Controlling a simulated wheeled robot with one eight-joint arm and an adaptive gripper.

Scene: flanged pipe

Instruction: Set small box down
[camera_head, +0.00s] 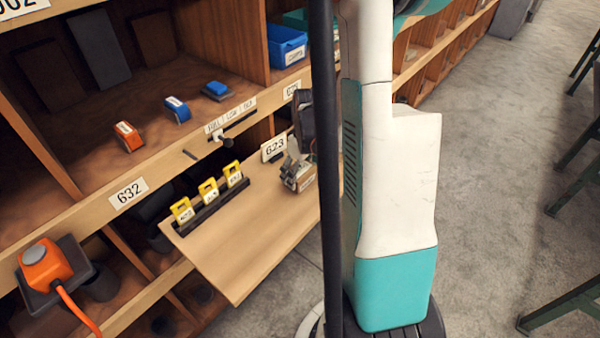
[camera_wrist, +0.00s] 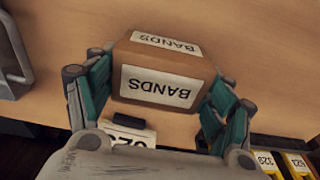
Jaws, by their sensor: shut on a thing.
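The small box (camera_wrist: 165,80) is brown with white labels reading BANDS. In the wrist view it sits between the two fingers of my gripper (camera_wrist: 160,88), which is shut on its sides. In the head view the box (camera_head: 299,176) shows small, under my gripper, at the wooden pull-out board (camera_head: 250,245) marked 623. My dark pole and arm partly hide that area. I cannot tell whether the box touches the board or hangs just above it.
Yellow tags (camera_head: 208,190) stand in a black rack along the board's left side. A grey metal piece (camera_wrist: 14,60) shows at the wrist view's upper left. The board's front is clear.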

